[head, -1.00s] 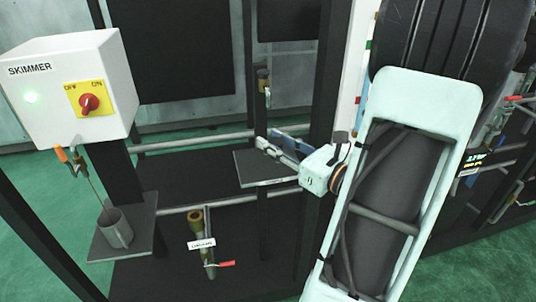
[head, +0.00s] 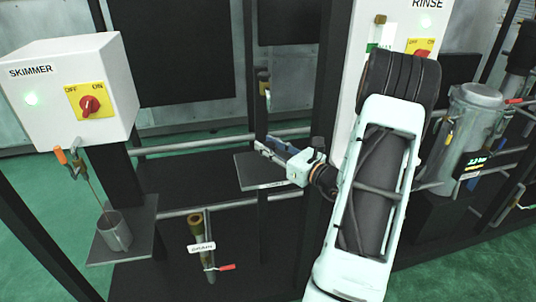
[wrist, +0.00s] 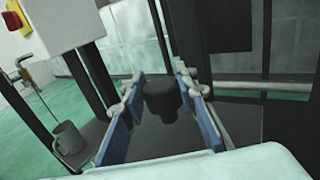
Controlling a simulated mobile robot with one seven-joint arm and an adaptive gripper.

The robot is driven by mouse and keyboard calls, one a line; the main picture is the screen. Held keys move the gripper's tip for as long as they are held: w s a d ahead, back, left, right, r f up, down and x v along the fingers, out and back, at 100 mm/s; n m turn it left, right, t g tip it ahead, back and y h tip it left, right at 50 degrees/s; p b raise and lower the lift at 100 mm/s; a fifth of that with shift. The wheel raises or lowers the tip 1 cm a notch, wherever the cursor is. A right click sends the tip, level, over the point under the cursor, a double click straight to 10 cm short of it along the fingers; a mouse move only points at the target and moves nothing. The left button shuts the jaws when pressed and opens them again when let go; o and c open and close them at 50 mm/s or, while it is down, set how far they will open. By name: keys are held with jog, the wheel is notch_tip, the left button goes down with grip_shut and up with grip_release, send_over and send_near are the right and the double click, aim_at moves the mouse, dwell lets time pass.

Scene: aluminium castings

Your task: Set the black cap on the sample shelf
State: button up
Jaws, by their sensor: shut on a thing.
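The black cap (wrist: 162,98) is a dark stepped cylinder between the blue-padded fingers of my gripper (wrist: 160,104) in the wrist view. My gripper is shut on it. In the head view my gripper (head: 274,148) is over a small dark shelf (head: 246,174) in the middle of the frame, and the cap cannot be made out there. This shelf has a small pale label on its front edge, too small to read. The same shelf (wrist: 190,137) lies below and behind the cap in the wrist view. Whether the cap touches it I cannot tell.
A grey cup (head: 114,231) stands on another shelf (head: 143,243) under the SKIMMER box (head: 66,88). A valve pipe with a red handle (head: 207,250) is below. Dark posts and rails frame the middle shelf. A metal canister (head: 474,125) stands at the right.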

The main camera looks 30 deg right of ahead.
jog(key=shift+w+f, duration=0.15)
jog(key=shift+f, duration=1.55)
jog(key=shift+f, duration=0.2)
jog(key=o, duration=0.9)
jog(key=shift+o, duration=0.2)
jog(key=shift+r, duration=0.1)
jog(key=shift+r, duration=0.25)
jog(key=v, duration=1.2)
jog(key=shift+b, duration=0.35)
